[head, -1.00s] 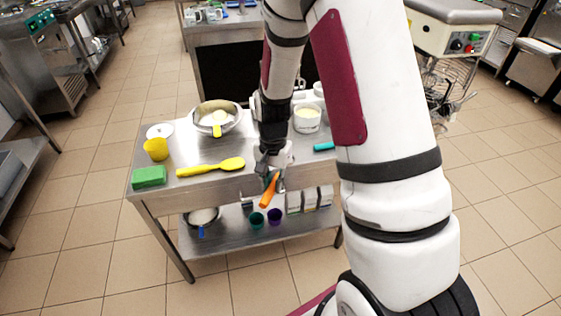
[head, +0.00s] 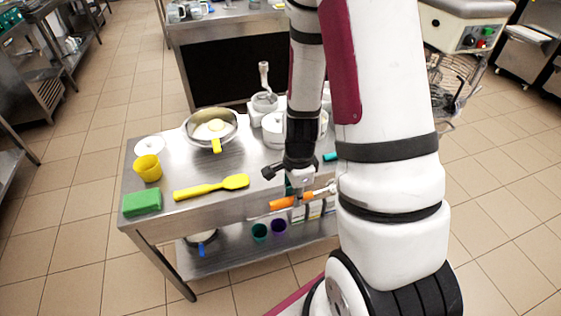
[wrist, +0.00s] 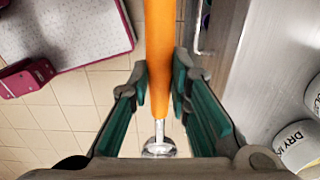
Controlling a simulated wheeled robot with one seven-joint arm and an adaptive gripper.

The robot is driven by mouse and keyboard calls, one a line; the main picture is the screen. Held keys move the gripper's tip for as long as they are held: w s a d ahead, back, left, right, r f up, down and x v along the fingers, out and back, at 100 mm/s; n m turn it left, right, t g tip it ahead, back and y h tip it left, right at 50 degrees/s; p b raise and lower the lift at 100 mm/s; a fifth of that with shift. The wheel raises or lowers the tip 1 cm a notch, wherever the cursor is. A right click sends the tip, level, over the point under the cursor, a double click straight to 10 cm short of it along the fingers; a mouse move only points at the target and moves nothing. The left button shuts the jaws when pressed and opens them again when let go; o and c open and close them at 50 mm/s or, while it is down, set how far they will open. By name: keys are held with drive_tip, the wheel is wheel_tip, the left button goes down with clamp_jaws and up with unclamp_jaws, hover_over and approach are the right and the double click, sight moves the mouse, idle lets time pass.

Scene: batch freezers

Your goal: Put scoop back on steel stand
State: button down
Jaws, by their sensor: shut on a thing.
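The scoop has an orange handle (head: 288,202) and a shiny metal end (head: 325,190). My gripper (head: 300,193) is shut around the handle, holding the scoop roughly level just off the table's front edge. In the wrist view the orange handle (wrist: 159,50) runs between the green-padded fingers (wrist: 165,90), with the metal end (wrist: 158,147) towards the wrist. A steel upright piece (head: 264,75) on a pale round base stands at the back of the table; I cannot tell whether it is the steel stand.
The steel table (head: 215,218) holds a metal bowl (head: 188,125), yellow spatula (head: 212,187), yellow cup (head: 148,168), green block (head: 142,203) and a white tub (head: 273,130). Cups and containers stand on the lower shelf. A container marked "DRY" (wrist: 300,145) is at the wrist view's right.

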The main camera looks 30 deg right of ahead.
hover_over(281, 171)
drive_tip(key=shift+f, duration=0.75)
drive_tip(key=shift+f+p, duration=0.6)
drive_tip(key=shift+f, duration=1.15)
drive_tip(key=shift+f, duration=0.15)
drive_tip(key=c, duration=1.5)
unclamp_jaws()
